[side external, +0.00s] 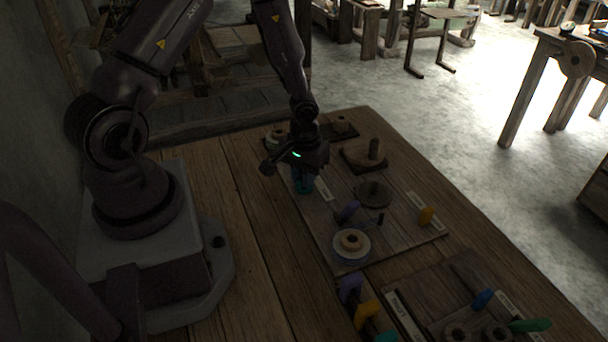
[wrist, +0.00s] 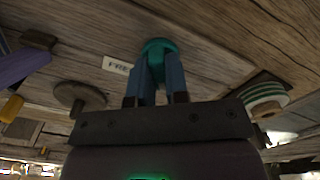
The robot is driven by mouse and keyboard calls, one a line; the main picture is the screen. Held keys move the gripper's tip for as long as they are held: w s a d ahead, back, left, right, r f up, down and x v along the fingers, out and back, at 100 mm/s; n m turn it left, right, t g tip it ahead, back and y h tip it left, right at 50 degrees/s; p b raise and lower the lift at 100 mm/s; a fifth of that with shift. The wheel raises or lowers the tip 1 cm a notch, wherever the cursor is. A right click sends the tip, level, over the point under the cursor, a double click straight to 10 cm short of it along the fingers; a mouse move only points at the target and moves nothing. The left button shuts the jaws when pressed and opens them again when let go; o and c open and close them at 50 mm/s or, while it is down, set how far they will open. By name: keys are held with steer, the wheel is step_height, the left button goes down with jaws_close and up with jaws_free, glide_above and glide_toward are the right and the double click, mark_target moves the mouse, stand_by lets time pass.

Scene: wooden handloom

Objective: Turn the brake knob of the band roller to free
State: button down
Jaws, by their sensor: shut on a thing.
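The teal knob (side external: 304,185) stands on the wooden board on the table, below my gripper (side external: 304,174). In the wrist view the teal knob (wrist: 159,46) sits between the two blue-grey fingertips of my gripper (wrist: 158,62), which are shut on it. Its lower part and its pointing direction are mostly hidden by the fingers. A pale label (wrist: 117,65), reading something like "FREE", lies just left of the knob in the wrist view.
A wooden disc with a peg (side external: 366,154) stands behind. Bare tabletop (side external: 250,240) lies left of the board.

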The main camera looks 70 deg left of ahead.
steer(key=m, duration=0.7)
steer(key=shift+m, duration=0.4)
steer(key=m, duration=0.3)
steer(key=shift+m, duration=2.1)
steer(key=c, duration=1.1)
jaws_free()
steer(key=shift+r, duration=0.1)
